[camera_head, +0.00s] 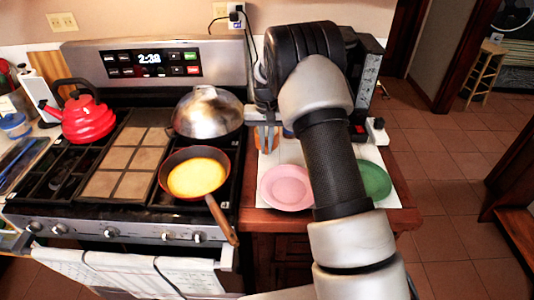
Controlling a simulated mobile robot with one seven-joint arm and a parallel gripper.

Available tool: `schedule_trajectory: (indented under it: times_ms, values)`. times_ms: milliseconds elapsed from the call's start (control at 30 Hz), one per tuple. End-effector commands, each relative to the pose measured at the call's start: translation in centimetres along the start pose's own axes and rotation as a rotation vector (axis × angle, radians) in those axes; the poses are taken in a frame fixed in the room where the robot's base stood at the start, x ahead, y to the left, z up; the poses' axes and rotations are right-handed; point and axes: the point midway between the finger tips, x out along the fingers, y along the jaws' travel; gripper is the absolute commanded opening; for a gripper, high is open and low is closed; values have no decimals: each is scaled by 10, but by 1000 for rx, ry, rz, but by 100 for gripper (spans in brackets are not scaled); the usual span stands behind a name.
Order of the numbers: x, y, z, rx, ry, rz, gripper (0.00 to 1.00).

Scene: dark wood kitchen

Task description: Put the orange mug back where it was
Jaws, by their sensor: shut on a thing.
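My arm reaches over the counter to the right of the stove and hides much of it. My gripper (267,140) points down at the counter's back left, beside the stove's right edge. It is shut on the orange mug (265,139), of which only a small orange part shows between and behind the fingers. Whether the mug touches the counter cannot be told. A pink plate (287,188) lies on the white mat in front of the gripper. A green plate (374,180) lies to the right, partly hidden by my arm.
The stove (130,218) carries a red kettle (87,118), a domed metal lid (208,113) and a pan (197,176) with yellow contents. The pan's handle (222,219) sticks out over the stove's front edge near the counter. A dark appliance (367,75) stands behind my arm.

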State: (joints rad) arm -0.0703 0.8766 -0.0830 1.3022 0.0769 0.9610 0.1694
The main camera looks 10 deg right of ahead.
Motion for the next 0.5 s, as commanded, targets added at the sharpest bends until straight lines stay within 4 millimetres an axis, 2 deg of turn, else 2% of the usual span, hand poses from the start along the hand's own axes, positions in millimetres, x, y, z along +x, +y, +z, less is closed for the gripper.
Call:
schedule_trajectory:
  times_ms: [233,500]
  values:
    - [32,0,1,0,-1,0,0]
    - [35,0,0,0,1,0,0]
